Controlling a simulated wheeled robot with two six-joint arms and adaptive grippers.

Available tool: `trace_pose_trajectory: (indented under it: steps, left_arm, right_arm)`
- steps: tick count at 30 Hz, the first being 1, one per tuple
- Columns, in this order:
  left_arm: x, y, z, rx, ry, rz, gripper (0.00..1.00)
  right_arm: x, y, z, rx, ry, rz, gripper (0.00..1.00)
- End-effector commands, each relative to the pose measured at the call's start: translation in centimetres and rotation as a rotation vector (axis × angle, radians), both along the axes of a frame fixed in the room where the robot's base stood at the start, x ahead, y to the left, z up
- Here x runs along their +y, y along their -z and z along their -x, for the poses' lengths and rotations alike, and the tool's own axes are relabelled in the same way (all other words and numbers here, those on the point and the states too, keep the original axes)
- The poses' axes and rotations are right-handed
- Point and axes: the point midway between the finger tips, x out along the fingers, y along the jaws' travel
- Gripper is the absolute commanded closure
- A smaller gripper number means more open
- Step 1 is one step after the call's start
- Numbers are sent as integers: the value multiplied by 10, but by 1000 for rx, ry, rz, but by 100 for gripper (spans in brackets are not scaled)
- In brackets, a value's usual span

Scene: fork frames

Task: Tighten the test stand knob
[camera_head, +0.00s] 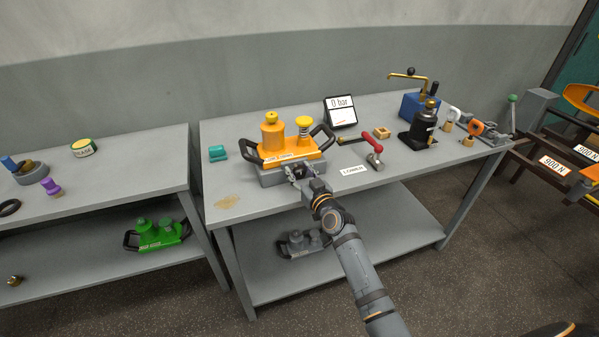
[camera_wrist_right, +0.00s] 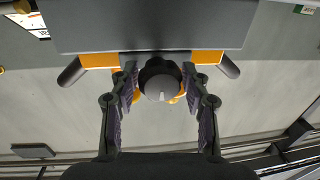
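The test stand is a grey block (camera_head: 268,178) on the right-hand table, with an orange device (camera_head: 288,154) seated on top. In the right wrist view, the stand's grey body (camera_wrist_right: 150,27) fills the top. A dark round knob (camera_wrist_right: 161,88) with a small pale mark on its face shows below it. My right gripper (camera_head: 303,174) is at the front of the stand. In the wrist view its fingers (camera_wrist_right: 160,72) are spread on both sides of the knob, with narrow gaps. In the head view the gripper largely hides the knob. My left gripper is not in view.
A red-handled valve (camera_head: 373,150) and a LOWER label (camera_head: 353,170) lie to the right of the stand. A gauge display reading 0 bar (camera_head: 341,111) stands behind. A teal block (camera_head: 218,153) is on the left. A black-and-blue pump (camera_head: 420,125) stands further right. The table's front edge is close.

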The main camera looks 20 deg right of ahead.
Motion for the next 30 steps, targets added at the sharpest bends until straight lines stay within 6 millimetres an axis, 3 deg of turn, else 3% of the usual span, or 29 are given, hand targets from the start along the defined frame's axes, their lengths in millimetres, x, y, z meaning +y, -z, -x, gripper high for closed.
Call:
trace_pose_trajectory:
  steps: [1,8,20,30]
  left_arm:
    - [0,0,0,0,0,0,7]
    - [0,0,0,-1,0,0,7]
    - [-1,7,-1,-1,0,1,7]
    - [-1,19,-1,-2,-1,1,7]
  right_arm:
    - [0,0,0,0,0,0,64]
    - [0,0,0,0,0,0,93]
    - [-1,2,0,3,0,-101,93]
    - [-2,2,0,13,0,-392,93]
